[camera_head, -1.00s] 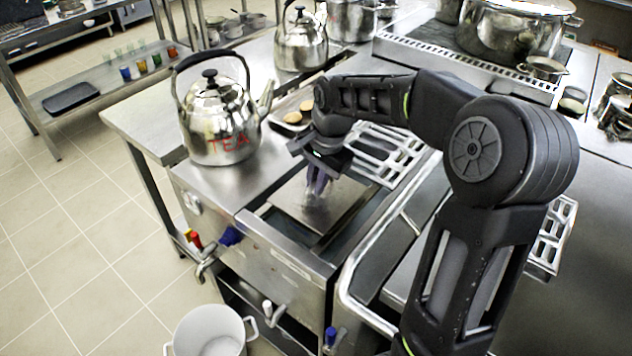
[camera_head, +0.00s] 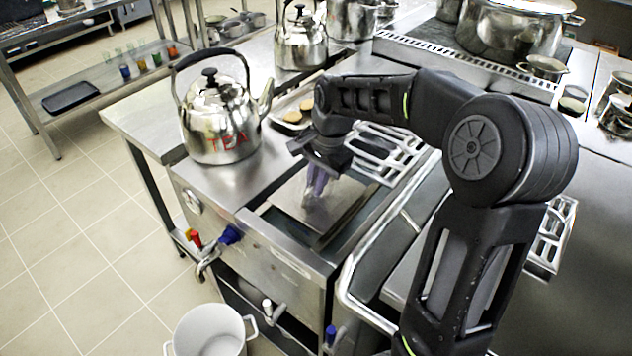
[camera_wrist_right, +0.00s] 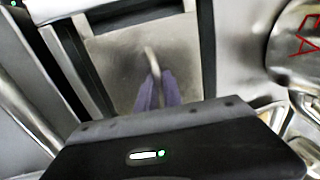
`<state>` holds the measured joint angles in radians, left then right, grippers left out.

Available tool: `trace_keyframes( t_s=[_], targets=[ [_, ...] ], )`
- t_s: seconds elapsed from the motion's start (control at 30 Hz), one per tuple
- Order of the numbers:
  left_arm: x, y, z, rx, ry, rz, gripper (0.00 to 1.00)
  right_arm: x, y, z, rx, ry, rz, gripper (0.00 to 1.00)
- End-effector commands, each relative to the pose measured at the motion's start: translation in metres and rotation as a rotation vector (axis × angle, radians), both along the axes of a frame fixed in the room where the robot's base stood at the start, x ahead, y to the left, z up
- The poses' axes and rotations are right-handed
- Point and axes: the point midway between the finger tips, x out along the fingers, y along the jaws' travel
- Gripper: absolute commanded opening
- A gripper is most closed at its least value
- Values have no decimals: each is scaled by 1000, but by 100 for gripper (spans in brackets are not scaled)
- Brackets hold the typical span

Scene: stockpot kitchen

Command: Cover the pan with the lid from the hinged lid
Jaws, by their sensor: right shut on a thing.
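A flat square metal lid (camera_head: 345,196) lies over the rectangular well of the counter unit (camera_head: 290,240), below my right gripper. My right gripper (camera_head: 313,198) points down at the lid. In the right wrist view its purple fingers (camera_wrist_right: 157,92) are shut on the lid's thin upright handle (camera_wrist_right: 152,62). The lid's grey plate (camera_wrist_right: 112,62) fills the middle of that view. I cannot tell whether it is raised from the well. The pan under it is hidden or not distinct. My left gripper is not in view.
A kettle marked TEA (camera_head: 218,118) stands left of the well, and a tray (camera_head: 290,118) with round brown items lies behind it. A metal rack (camera_head: 385,150) is behind my right gripper. A white pot (camera_head: 210,330) stands below the counter front. Stovetop pots are farther back.

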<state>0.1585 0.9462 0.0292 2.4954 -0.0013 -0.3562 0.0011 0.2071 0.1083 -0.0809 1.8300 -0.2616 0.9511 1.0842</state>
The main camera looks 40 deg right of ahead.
Motion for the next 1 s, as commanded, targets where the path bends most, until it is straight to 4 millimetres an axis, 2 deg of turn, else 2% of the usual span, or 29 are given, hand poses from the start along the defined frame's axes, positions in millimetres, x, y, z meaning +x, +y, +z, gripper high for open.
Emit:
trace_keyframes(
  t_s=[0.67,0.7,1.0],
  targets=[
    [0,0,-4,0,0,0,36,0,0,-7,0,-1,0,0],
    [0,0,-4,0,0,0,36,0,0,-6,0,-1,0,13],
    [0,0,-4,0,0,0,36,0,0,-7,0,0,0,36]
  ],
)
